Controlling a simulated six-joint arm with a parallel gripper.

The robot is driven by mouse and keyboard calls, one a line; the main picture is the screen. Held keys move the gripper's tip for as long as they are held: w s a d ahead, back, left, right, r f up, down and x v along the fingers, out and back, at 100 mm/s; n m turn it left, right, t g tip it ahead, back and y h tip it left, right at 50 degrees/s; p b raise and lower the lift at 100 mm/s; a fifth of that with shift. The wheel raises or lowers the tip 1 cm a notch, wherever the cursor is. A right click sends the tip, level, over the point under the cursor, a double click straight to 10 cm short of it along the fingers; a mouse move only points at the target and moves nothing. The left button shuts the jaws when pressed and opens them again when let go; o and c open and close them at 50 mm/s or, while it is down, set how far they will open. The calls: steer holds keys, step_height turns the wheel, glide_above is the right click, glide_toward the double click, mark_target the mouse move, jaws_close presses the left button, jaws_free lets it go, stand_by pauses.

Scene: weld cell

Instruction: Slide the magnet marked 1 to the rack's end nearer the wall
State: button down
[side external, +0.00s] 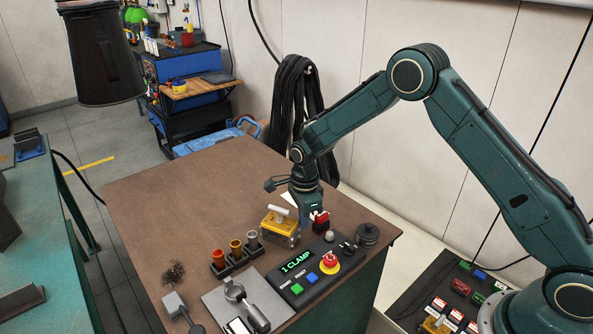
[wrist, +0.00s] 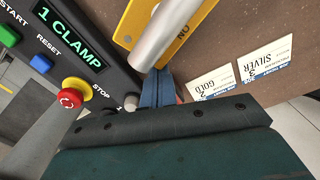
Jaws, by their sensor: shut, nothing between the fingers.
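A yellow block (side external: 279,223) with a pale cylindrical handle lies on the brown table. In the wrist view the yellow block (wrist: 150,25) carries dark lettering, partly cut off; I cannot read a 1 on it. Another yellow piece with a pale handle (side external: 436,323) is at the bottom right, on a dark panel. I cannot tell which is the magnet marked 1, or which piece is the rack. My gripper (side external: 308,211) points down just right of the nearer yellow block. In the wrist view my gripper (wrist: 156,88) is shut and empty, its blue fingers close to the handle's end.
A control box (side external: 305,271) reads "1 CLAMP", with a red stop button (side external: 330,262). A dark holder with several small cups (side external: 236,249) stands left. Cards (wrist: 212,82) lie near my fingers. The table's far left is clear.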

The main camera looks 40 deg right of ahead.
steer(key=shift+w+a, duration=0.25)
steer(key=shift+a, duration=0.4)
steer(key=shift+w+a, duration=0.2)
steer(key=shift+a, duration=0.45)
steer(key=shift+r, duration=0.15)
step_height(320, 180, up, 10)
